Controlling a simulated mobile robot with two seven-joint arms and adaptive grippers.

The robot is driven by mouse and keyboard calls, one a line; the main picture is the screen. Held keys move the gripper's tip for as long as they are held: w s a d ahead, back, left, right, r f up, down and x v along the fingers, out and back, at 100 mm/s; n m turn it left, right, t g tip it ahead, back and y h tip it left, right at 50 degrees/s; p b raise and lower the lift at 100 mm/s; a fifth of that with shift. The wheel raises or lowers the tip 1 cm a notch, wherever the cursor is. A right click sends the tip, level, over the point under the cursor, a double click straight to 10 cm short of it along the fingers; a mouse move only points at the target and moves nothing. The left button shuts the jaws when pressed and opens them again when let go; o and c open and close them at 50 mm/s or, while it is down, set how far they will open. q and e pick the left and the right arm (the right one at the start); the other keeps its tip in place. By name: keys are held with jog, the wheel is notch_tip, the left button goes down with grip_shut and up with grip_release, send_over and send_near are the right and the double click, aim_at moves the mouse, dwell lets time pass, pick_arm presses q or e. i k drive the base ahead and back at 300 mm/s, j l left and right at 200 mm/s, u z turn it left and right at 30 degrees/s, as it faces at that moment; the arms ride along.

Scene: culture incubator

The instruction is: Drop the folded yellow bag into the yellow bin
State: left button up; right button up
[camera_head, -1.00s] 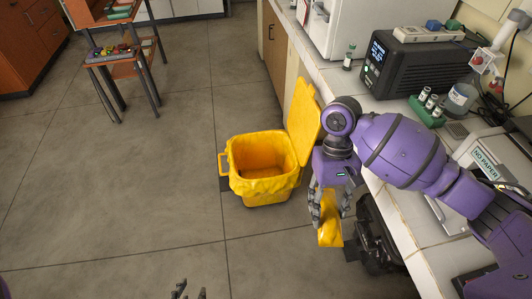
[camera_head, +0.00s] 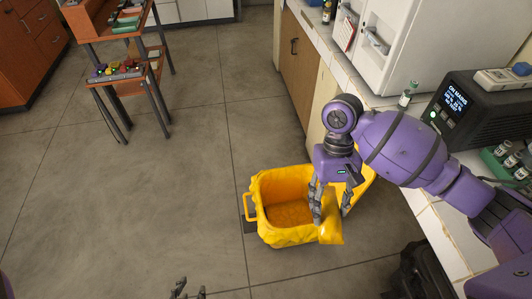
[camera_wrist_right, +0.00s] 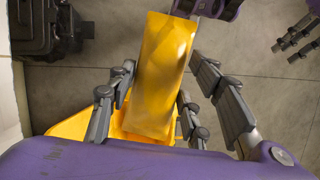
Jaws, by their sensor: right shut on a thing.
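The folded yellow bag (camera_head: 331,230) is held in my right gripper (camera_head: 331,212), which is shut on it. The bag hangs below the fingers at the right front edge of the yellow bin (camera_head: 285,236) in the head view. The bin stands on the floor with its opening up and its lid (camera_head: 361,186) swung back on the right, partly behind my arm. In the right wrist view the bag (camera_wrist_right: 163,70) lies between the fingers, and part of the bin (camera_wrist_right: 72,128) shows below it. Only the fingertips of my left gripper (camera_head: 184,291) show at the bottom edge.
A white-tiled counter (camera_head: 440,235) with a black device (camera_head: 465,110) runs along the right. A black case (camera_head: 415,270) is on the floor beside it. An orange cart (camera_head: 125,75) stands at the upper left. The floor left of the bin is clear.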

aim_at(294, 218)
jog(key=i+j, duration=0.7)
jog(key=i, duration=0.25)
jog(key=i+j+z, duration=0.1)
jog(key=z, duration=0.4)
jog(key=i+j+z, duration=0.1)
jog(key=z, duration=0.4)
jog(key=j+z, duration=0.1)
jog(key=z, duration=0.5)
